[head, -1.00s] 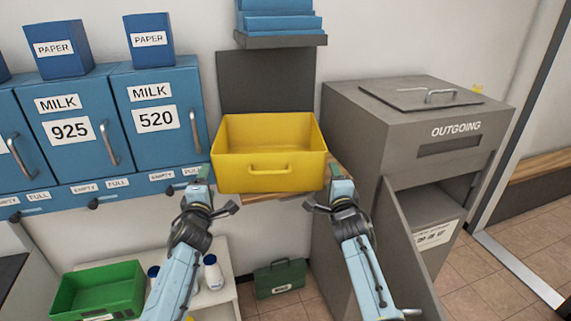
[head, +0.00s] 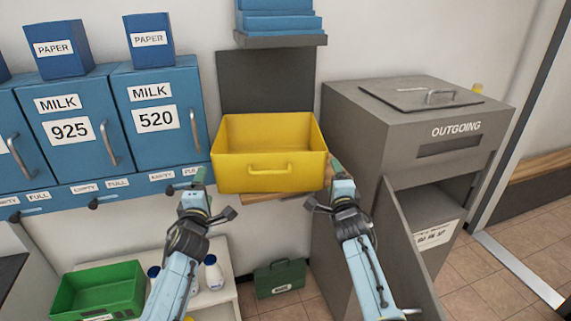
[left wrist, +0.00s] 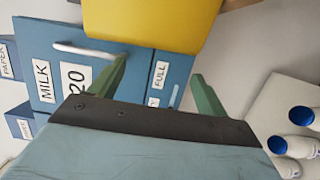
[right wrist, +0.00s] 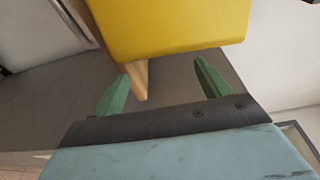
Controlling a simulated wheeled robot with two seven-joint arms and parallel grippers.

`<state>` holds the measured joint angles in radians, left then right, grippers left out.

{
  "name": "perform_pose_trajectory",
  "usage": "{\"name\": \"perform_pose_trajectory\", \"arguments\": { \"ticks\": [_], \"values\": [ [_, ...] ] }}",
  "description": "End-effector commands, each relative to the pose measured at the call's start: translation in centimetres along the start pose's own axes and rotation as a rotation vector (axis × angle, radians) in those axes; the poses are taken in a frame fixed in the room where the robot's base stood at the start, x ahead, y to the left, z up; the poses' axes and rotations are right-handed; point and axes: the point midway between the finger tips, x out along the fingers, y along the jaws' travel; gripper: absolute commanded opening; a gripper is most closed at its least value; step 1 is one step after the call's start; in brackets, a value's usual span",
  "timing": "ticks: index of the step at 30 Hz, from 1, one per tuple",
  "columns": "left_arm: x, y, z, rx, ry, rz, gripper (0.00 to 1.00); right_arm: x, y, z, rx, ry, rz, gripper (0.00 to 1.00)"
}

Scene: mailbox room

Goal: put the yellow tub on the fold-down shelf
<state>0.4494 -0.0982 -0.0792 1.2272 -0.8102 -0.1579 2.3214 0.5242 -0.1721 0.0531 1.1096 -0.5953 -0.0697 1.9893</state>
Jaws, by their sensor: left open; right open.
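The yellow tub (head: 270,174) sits upright and looks empty. It rests on the wooden fold-down shelf (head: 262,198), whose edge shows below the tub's front and at its right. My left gripper (head: 214,195) is open and empty at the tub's left front corner, apart from it. My right gripper (head: 322,184) is open and empty at the right front corner. The left wrist view shows the tub (left wrist: 150,22) beyond the open fingers. The right wrist view shows the tub (right wrist: 170,25) and shelf edge (right wrist: 138,80) beyond the fingers. Most of the shelf is hidden under the tub.
Blue mailboxes (head: 155,120) stand at the left. A grey outgoing box (head: 400,125) with an open door (head: 405,235) stands close at the right. A small ledge (head: 280,40) with blue items hangs above. A green tray (head: 98,290) and bottles (head: 213,272) stand low at left.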

Motion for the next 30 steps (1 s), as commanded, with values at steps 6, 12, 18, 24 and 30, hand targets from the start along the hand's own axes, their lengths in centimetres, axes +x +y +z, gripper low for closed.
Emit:
{"name": "perform_pose_trajectory", "arguments": {
  "ticks": [6, 12, 18, 24, 30],
  "values": [
    [-3.5, -0.1, 0.1, 0.0, -0.002, -0.002, 0.76, 0.0, 0.0, 0.0, 0.0, 0.0, 0.0, 0.76],
    [-6.8, -0.1, 0.1, -0.001, -0.002, -0.003, 0.76, 0.0, 0.0, 0.0, 0.0, 0.0, 0.0, 0.76],
    [-9.2, -0.1, 0.1, -0.002, -0.002, -0.002, 0.76, 0.0, 0.0, 0.0, 0.0, 0.0, 0.0, 0.76],
    [-10.0, 0.0, 0.1, 0.0, -0.002, -0.001, 0.76, -0.2, 0.0, 0.0, 0.0, 0.0, -0.001, 0.76],
    [-10.1, 0.0, 0.1, 0.0, -0.002, -0.001, 0.76, -1.9, 0.1, -0.1, -0.002, 0.002, 0.0, 0.76]
  ]
}}
